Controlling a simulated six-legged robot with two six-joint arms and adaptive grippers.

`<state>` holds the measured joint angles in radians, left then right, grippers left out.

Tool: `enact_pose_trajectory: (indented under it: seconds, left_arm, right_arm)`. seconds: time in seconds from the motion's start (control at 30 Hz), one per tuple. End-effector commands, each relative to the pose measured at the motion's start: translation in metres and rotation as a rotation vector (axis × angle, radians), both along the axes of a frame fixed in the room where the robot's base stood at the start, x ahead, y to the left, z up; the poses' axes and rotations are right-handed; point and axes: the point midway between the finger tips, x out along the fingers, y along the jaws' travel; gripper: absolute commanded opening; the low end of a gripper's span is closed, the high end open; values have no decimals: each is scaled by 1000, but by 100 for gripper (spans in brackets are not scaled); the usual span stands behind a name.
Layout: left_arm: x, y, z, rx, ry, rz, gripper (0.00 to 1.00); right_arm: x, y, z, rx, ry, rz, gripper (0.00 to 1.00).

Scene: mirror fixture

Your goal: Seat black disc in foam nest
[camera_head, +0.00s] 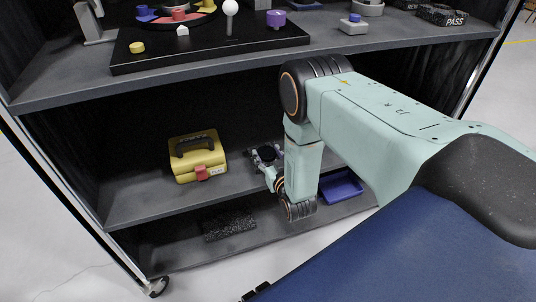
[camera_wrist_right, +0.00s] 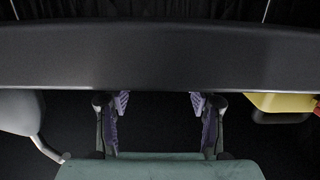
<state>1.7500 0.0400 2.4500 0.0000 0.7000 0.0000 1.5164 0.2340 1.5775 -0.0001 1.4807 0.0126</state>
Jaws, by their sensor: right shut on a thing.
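My right gripper (camera_head: 265,158) is at the middle shelf, to the right of the yellow case. It is shut on a small dark round thing, which looks like the black disc (camera_head: 268,153). In the right wrist view the two fingers (camera_wrist_right: 160,122) stand apart, and the disc cannot be told from the dark between them. A black speckled block (camera_head: 229,225), which looks like foam, lies on the bottom shelf, below and left of the gripper. Whether it has a recess cannot be seen. My left gripper is not in view.
The yellow case (camera_head: 198,157) stands on the middle shelf (camera_head: 135,203). A blue tray (camera_head: 342,188) is right of my forearm. The top shelf (camera_head: 60,88) overhangs and holds a black board (camera_head: 207,54) with several parts and a speckled block marked PASS (camera_head: 441,15).

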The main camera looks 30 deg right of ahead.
Motion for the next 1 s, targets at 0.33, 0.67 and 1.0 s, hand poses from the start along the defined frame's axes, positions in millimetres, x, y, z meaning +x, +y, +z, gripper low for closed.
enact_pose_trajectory:
  seconds: [0.33,0.67,1.0]
  left_arm:
    - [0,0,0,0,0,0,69]
    - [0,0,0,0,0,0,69]
    - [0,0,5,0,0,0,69]
  right_arm:
    - [0,0,0,0,-1,0,62]
    - [0,0,0,0,0,0,82]
    - [0,0,5,0,1,0,82]
